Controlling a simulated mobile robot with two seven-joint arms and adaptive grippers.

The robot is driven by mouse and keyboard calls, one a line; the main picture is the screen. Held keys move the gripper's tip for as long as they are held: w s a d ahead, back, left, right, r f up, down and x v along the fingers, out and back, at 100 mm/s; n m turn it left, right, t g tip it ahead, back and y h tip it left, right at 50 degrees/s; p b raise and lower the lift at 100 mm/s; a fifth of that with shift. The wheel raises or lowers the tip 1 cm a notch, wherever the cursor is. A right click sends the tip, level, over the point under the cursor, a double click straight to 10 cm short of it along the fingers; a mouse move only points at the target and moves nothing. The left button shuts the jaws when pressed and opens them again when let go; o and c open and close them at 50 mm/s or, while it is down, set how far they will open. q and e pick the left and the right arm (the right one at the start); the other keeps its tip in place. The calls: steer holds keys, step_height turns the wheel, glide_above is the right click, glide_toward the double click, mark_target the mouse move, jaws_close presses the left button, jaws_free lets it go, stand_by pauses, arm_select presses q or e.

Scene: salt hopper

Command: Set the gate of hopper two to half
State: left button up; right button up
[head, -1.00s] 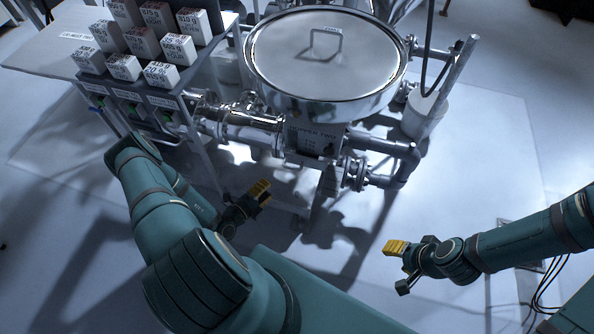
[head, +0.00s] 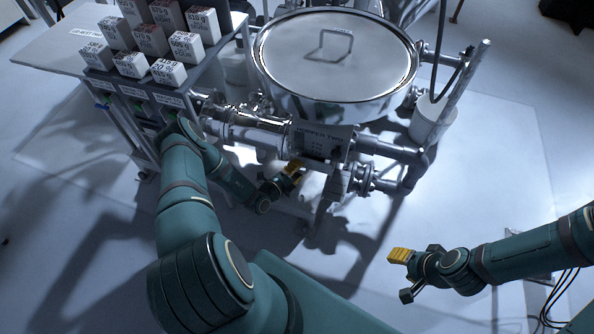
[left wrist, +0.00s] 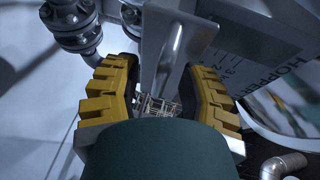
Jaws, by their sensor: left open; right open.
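Hopper two (head: 335,60) is a round steel vessel with a lidded top, at the upper middle of the head view. Its label plate (head: 318,140) is on the front; a numbered scale (left wrist: 228,62) shows beside the lettering in the left wrist view. A grey bar-like handle (left wrist: 172,45) stands between and beyond the fingers of my left gripper (head: 288,174), which is open. I cannot tell whether a finger touches it, nor read the gate setting. My right gripper (head: 402,257) is open and empty, out over the floor at right.
Steel pipes and flanges (head: 365,178) surround the hopper's front and right. A white cylinder (head: 433,118) stands at its right. The floor at right is mostly clear.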

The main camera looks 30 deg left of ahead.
arm_select(q)
jaws_close()
steer(key=shift+s, duration=0.1)
steer(key=shift+s+d+p, duration=0.25)
steer(key=shift+s, duration=0.7)
steer(key=shift+s+d+p, duration=0.25)
steer(key=shift+s, duration=0.65)
jaws_free()
steer(key=shift+s, duration=0.1)
steer(key=v, duration=1.2)
